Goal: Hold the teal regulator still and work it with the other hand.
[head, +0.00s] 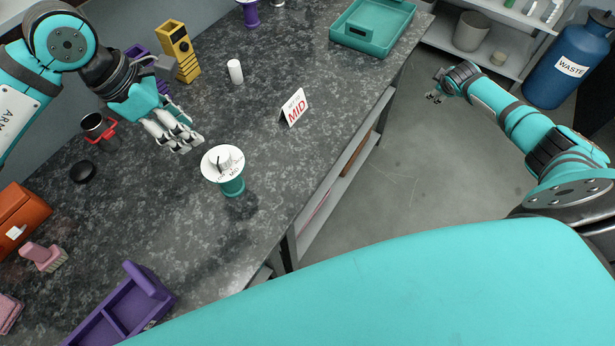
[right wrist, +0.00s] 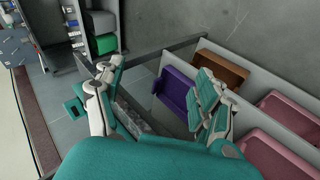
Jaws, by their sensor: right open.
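The teal regulator (head: 232,187) stands upright on the dark stone counter. A white dial disc (head: 211,168) with a grey knob (head: 226,163) tops it; "MID" is printed near the disc's front edge. My left gripper (head: 188,143) hangs above the counter, up and left of the regulator, apart from it. Its fingers point toward the regulator, but their spread is unclear. My right gripper (head: 435,97) is far right, beyond the counter edge over the floor. In the right wrist view my right gripper (right wrist: 160,105) is open and empty. A white card (head: 295,107) reads "MID" in red.
A white cylinder (head: 235,71), a yellow holder (head: 180,52) and a teal tray (head: 342,36) stand farther back. A dark cup with red handle (head: 99,130), black disc (head: 82,172) and purple bin (head: 123,312) are left. Counter around the regulator is clear.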

